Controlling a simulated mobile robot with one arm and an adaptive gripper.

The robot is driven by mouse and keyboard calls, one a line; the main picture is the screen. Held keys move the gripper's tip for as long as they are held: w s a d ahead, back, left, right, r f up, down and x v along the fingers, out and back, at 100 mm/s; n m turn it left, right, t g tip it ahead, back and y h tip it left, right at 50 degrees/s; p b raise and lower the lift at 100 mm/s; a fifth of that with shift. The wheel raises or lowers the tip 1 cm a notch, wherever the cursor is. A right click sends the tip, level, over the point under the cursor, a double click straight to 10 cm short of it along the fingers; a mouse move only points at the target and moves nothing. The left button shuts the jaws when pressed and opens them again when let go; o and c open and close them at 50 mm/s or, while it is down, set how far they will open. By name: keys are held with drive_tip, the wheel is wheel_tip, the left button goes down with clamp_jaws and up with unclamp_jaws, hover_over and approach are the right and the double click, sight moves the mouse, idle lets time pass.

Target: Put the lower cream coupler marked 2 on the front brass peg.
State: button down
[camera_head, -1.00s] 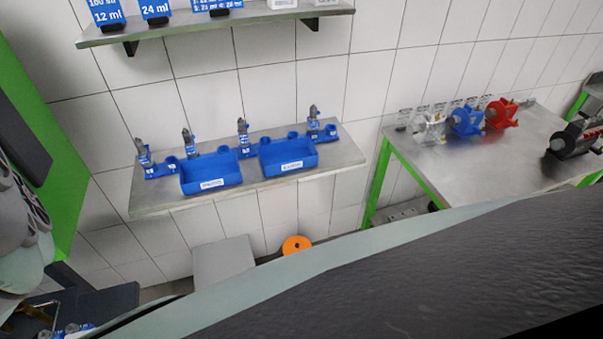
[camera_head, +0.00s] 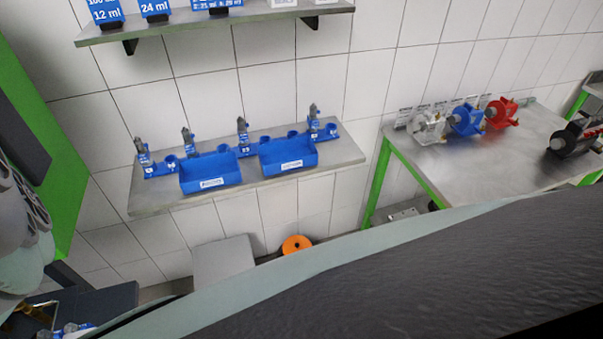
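I cannot make out any cream coupler marked 2 in the head view. No brass peg can be told for sure either. Three pumps, a clear one (camera_head: 428,127), a blue one (camera_head: 466,120) and a red one (camera_head: 501,112), stand in a row on the steel table (camera_head: 470,168) at the right; their fittings are too small to read. Part of my arm (camera_head: 22,215), grey and pale green, shows at the left edge. My gripper is not in view, so what it holds is hidden.
A wall shelf (camera_head: 345,157) carries two blue trays (camera_head: 212,182) and small blue stands with grey tools. A black device (camera_head: 572,140) stands at the table's right. An orange disc (camera_head: 296,245) is low by the wall. A brass-coloured piece (camera_head: 38,314) shows at bottom left.

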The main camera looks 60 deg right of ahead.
drive_tip(key=shift+f+b, duration=0.4)
drive_tip(key=shift+f, duration=0.05)
drive_tip(key=c, duration=1.3)
unclamp_jaws()
drive_tip(key=shift+r, duration=0.1)
drive_tip(key=shift+w+d+r+p, duration=0.1)
drive_tip(key=shift+w+r+p, duration=0.05)
drive_tip(key=shift+r+p, duration=1.4)
drive_tip(key=shift+w+d+r+p, duration=0.1)
drive_tip(key=shift+r+p, duration=1)
drive_tip(key=shift+r, duration=1)
drive_tip(key=shift+w+r+p, duration=0.15)
drive_tip(key=shift+r+p, duration=1.15)
drive_tip(key=shift+r, duration=0.5)
